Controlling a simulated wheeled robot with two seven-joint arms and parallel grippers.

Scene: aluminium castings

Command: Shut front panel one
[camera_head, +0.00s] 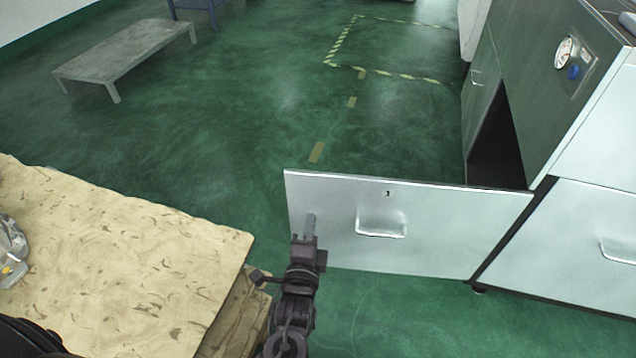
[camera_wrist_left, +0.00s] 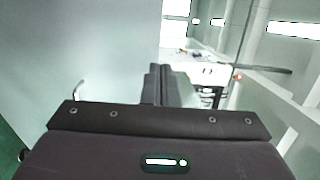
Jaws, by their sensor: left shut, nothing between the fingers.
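Front panel one (camera_head: 450,230) is a pale metal door marked "1" with a bar handle (camera_head: 381,228). It stands open, swung out to the left from the cabinet (camera_head: 560,120), and the dark opening (camera_head: 497,140) shows behind it. My left gripper (camera_head: 311,222) is shut and empty, in front of the panel near its free left edge. I cannot tell whether it touches the panel. In the left wrist view the shut fingers (camera_wrist_left: 165,84) point ahead beside a large pale surface (camera_wrist_left: 85,50) on the left. My right gripper is not in view.
A wooden-topped table (camera_head: 120,260) with a metal part (camera_head: 12,250) on it is at the lower left, close to my left arm. A low grey bench (camera_head: 125,58) stands at the far left. The green floor (camera_head: 240,110) behind the panel is clear.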

